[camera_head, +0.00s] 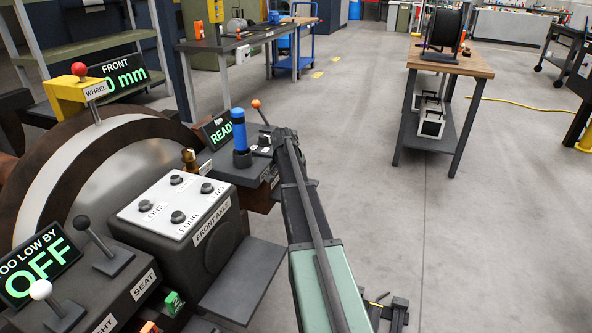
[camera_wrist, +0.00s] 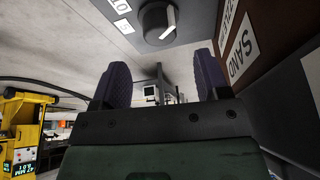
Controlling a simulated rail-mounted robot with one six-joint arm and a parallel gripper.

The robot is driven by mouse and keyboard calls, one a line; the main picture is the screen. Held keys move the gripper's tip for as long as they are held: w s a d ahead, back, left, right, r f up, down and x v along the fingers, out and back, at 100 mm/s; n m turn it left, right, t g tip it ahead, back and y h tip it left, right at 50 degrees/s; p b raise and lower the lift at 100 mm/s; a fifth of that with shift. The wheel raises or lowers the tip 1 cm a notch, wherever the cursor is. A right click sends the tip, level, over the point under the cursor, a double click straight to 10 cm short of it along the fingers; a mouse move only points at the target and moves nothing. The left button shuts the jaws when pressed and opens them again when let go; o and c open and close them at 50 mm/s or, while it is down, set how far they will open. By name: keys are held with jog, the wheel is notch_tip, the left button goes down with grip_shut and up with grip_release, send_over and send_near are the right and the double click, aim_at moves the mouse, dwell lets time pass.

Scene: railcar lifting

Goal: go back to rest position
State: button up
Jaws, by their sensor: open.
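My gripper shows in the wrist view (camera_wrist: 160,84), its two dark purple-blue pads apart with nothing between them. A dark round knob with a white pointer (camera_wrist: 157,22) is above and beyond the pads, with a gap in the picture. A dark panel with a white SAND label (camera_wrist: 240,52) is close by the right pad. In the head view my arm reaches from the bottom edge up beside the control consoles; I cannot make out its fingertips there.
The front axle console (camera_head: 178,208) with several knobs stands left of my arm. A blue-handled lever (camera_head: 239,135) and an orange-knobbed lever (camera_head: 259,109) stand near its far end. Open floor (camera_head: 480,220) lies right. A wood-topped table (camera_head: 470,63) with a black spool is farther back.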

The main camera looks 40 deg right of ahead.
jog(key=p+v, duration=0.1)
jog(key=v, duration=0.3)
jog(key=shift+p, duration=0.4)
jog(key=s+a+n+g+y, duration=0.1)
jog(key=s+a+n, duration=0.3)
jog(key=s+a, duration=0.65)
jog(key=s+a+f+n+y, duration=0.15)
jog(key=s+a+n, duration=0.4)
jog(key=a, duration=0.95)
jog(key=s+a+n+g+y, duration=0.15)
jog(key=s+a+n, duration=0.25)
jog(key=s+a, duration=0.7)
jog(key=w+a+r+p, duration=0.1)
jog(key=r+p, duration=1.2)
jog(key=w+a+r+p, duration=0.1)
jog(key=a+r+p, duration=0.1)
jog(key=r+p, duration=1.1)
jog(key=shift+w+a+t, duration=0.3)
jog(key=shift+t, duration=0.15)
jog(key=shift+r, duration=0.15)
